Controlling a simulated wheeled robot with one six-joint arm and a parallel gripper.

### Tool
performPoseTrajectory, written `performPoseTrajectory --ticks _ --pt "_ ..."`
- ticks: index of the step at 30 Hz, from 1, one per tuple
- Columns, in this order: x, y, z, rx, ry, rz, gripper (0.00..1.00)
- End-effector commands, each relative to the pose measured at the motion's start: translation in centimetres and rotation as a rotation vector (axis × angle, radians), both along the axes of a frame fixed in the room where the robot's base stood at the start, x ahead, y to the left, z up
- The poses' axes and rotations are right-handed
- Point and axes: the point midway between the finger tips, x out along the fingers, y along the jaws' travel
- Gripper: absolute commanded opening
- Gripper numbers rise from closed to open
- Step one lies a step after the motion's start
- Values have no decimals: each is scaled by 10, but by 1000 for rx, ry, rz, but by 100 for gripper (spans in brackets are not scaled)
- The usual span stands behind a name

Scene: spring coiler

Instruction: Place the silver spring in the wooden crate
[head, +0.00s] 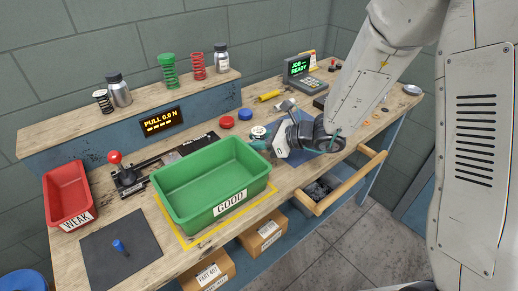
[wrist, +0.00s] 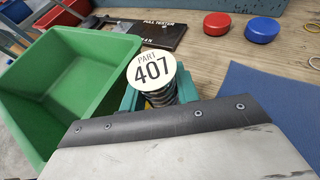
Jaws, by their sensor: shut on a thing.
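My gripper (head: 262,139) is over the bench, just right of the green bin. Its teal fingers, seen in the wrist view (wrist: 150,100), are shut on a grey metal spring (wrist: 163,97). A round cream disc marked PART 407 (wrist: 152,70) covers the spring's top. The disc also shows small in the head view (head: 258,131). The fingers and disc hide much of the spring, and I cannot tell whether it touches the bench. I make out no clear wooden crate; an open wooden drawer (head: 345,187) with dark contents is at the bench front.
The green GOOD bin (head: 177,208) stands close left of my gripper. Beyond are a red WEAK bin (head: 66,190), a lever press (head: 125,178) and red and blue caps (head: 227,122). Several springs, including a green one (head: 168,70), stand on the back shelf. Cardboard boxes (head: 208,272) are below.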

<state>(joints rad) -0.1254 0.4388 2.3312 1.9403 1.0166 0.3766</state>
Motion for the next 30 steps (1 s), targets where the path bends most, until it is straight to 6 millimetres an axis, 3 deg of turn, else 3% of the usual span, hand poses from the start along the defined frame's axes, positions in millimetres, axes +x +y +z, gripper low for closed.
performPoseTrajectory --ticks 9,21,22,23,30 --pt "0 0 -41 0 2 -2 8" --pt "0 -1 -45 -1 0 -2 8" --pt "0 -1 -45 -1 0 -2 37" --pt "0 -1 -45 -1 0 -2 40" --pt "0 -1 -44 0 -1 -2 40"
